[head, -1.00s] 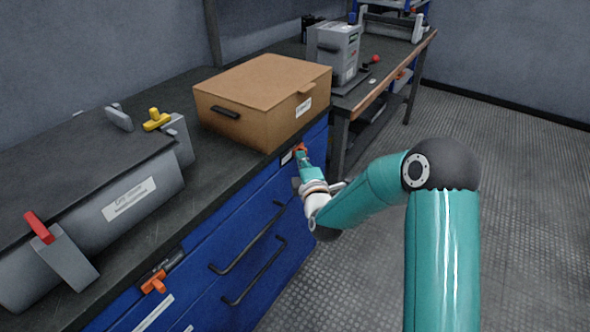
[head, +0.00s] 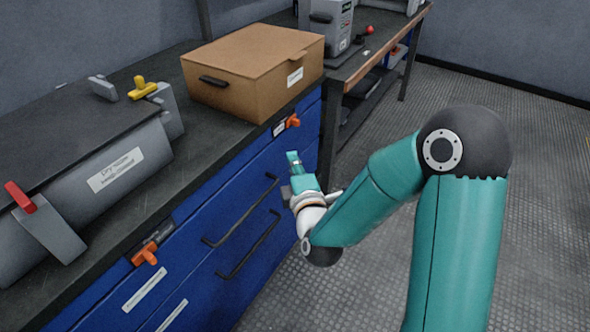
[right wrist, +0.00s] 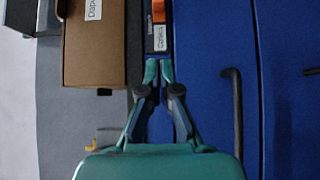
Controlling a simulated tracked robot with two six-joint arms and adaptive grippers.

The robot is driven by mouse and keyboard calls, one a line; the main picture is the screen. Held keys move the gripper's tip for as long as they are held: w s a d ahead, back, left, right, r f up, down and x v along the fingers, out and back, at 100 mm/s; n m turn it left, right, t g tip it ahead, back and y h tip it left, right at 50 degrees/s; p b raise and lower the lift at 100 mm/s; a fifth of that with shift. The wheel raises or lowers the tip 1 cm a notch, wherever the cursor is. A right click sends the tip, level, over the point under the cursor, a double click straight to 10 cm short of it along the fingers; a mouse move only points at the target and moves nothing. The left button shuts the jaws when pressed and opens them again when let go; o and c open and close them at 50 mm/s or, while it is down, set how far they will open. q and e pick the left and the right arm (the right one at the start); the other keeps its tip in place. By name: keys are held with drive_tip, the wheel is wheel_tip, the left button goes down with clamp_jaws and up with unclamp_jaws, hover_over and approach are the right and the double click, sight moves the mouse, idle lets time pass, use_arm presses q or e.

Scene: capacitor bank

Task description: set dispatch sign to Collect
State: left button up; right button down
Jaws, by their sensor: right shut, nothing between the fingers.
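The dispatch sign is a small slider on the blue front under the cardboard box. Its orange tab (head: 292,121) stands at the right end, with a white word plate (head: 279,130) showing to its left. In the right wrist view the plate (right wrist: 160,38) shows below the orange tab (right wrist: 158,11); its small word looks like "Collect". My right gripper (head: 293,158) is shut and empty, below the sign and apart from the tab. In the right wrist view its fingertips (right wrist: 159,68) are together just below the plate. My left gripper is not in view.
The cardboard box (head: 245,70) with a label beginning "Dispa" sits on the dark bench above. A second orange-tabbed slider (head: 146,253) is at the lower left. Black drawer handles (head: 240,212) stick out beside my gripper. A grey lidded bin (head: 100,195) stands left.

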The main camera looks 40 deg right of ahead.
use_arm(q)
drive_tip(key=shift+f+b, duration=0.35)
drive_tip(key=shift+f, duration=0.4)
use_arm(e)
drive_tip(key=shift+s+a+f, duration=0.1)
drive_tip(key=shift+s+a, duration=0.15)
drive_tip(key=shift+s, duration=0.35)
drive_tip(key=s+a+f+g+y, duration=0.1)
drive_tip(key=a+f+g+y, duration=0.15)
drive_tip(key=f, duration=0.65)
drive_tip(key=s+a+f+m+g+y, duration=0.15)
drive_tip(key=a+f, duration=0.25)
drive_tip(key=f, duration=0.5)
drive_tip(key=s+a+f+g+y, duration=0.1)
drive_tip(key=a+f+g+y, duration=0.2)
drive_tip(key=f, duration=0.5)
drive_tip(key=s+a+f+m+g+y, duration=0.3)
drive_tip(key=s+a+f+m+g, duration=0.3)
drive_tip(key=s+a+f+m, duration=0.45)
drive_tip(key=s+m+g, duration=0.3)
drive_tip(key=s, duration=0.3)
use_arm(q)
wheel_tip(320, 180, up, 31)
drive_tip(key=p, duration=3.1)
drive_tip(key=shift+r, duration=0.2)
use_arm(e)
wheel_tip(320, 180, up, 31)
drive_tip(key=shift+d+m+y, duration=0.2)
drive_tip(key=shift+m+y, duration=0.1)
drive_tip(key=shift+y, duration=0.1)
